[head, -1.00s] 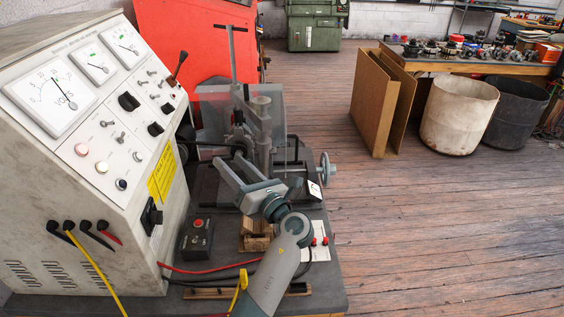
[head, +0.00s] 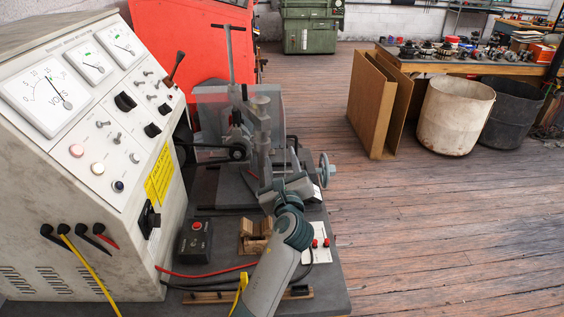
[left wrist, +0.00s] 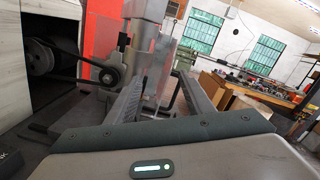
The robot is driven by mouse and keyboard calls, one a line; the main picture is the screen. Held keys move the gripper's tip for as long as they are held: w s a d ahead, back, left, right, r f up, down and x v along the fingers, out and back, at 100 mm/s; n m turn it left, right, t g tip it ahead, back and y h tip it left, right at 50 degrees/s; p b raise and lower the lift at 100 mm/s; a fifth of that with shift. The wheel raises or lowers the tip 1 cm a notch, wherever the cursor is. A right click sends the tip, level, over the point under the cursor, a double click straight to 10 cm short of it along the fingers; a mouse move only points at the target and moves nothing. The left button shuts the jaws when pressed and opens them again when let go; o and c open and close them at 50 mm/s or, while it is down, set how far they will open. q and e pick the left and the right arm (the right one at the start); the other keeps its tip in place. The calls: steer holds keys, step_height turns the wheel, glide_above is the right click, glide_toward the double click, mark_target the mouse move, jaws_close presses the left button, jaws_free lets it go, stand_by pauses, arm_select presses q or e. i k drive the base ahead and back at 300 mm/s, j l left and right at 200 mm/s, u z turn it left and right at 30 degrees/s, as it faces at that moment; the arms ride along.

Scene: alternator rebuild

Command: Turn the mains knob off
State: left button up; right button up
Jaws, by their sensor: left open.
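The pale test console (head: 75,175) stands at the left in the head view. A black rotary knob (head: 148,218) sits on its right side, below a yellow label (head: 159,176). More black knobs, one at the upper panel (head: 124,101) and one lower right (head: 152,129), are on the sloped face; I cannot read which is marked mains. My left gripper (head: 272,172) is over the bench, right of the console and apart from every knob. In the left wrist view its two fingers (left wrist: 160,90) are spread and empty, facing the clamp stand. My right gripper is not in view.
A clamp stand with a clear guard (head: 262,125) is just beyond my left gripper. A black box with a red button (head: 195,240), a wooden block (head: 254,236) and red and black leads lie on the bench (head: 325,285). Open floor is at right.

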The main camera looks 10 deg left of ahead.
mark_target(154, 220)
steer(key=k+l, duration=0.2)
steer(key=k, duration=0.3)
steer(key=k+l, duration=0.2)
steer(key=k, duration=0.25)
steer(key=k+l, duration=0.2)
steer(key=k, duration=0.3)
